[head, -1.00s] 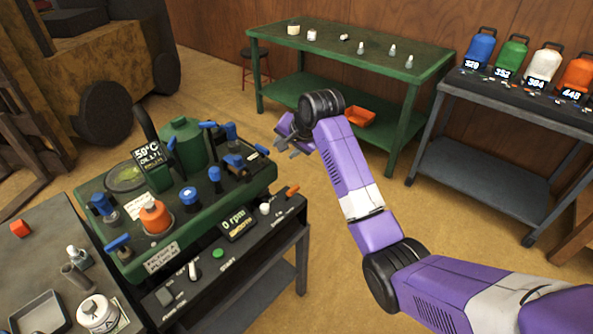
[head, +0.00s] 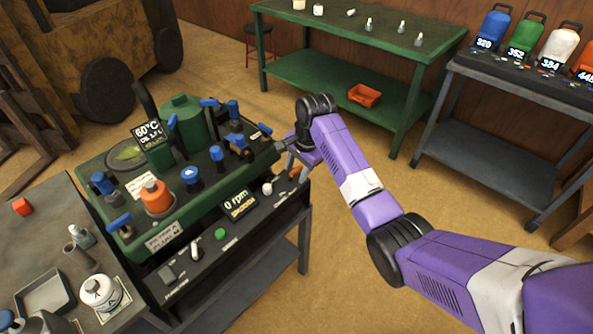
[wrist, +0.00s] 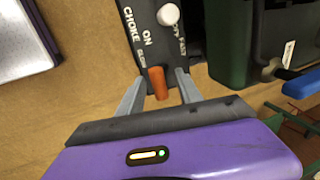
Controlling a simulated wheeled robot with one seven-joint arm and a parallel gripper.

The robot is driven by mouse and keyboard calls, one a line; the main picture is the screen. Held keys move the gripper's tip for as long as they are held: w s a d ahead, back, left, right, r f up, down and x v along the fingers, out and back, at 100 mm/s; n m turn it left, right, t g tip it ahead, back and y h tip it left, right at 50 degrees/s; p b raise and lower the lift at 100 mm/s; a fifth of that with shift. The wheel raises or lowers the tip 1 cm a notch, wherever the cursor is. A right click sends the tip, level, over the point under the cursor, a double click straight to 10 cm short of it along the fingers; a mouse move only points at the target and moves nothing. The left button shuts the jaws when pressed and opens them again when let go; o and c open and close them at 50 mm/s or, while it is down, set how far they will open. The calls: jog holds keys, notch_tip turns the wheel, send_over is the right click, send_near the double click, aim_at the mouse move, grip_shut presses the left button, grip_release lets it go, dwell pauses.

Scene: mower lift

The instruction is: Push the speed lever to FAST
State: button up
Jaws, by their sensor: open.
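The speed lever is an orange handle (wrist: 157,82) on the dark control panel. It also shows, partly hidden by my gripper, in the head view (head: 296,173) at the panel's right end. My gripper (wrist: 158,77) is open, with one grey finger on each side of the orange lever. I cannot tell whether either finger touches it. In the head view my gripper (head: 284,156) is at the right end of the green machine (head: 165,215). Small white lettering beside the lever is only partly readable.
A white choke knob (wrist: 168,14) sits beyond the lever. The panel also has a green start button (head: 221,234) and a display (head: 240,204) reading 0 rpm. The machine's green body (wrist: 228,50) stands close on the right in the wrist view. Floor is open right of the bench.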

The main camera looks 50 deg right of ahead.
jog(key=shift+f, duration=0.25)
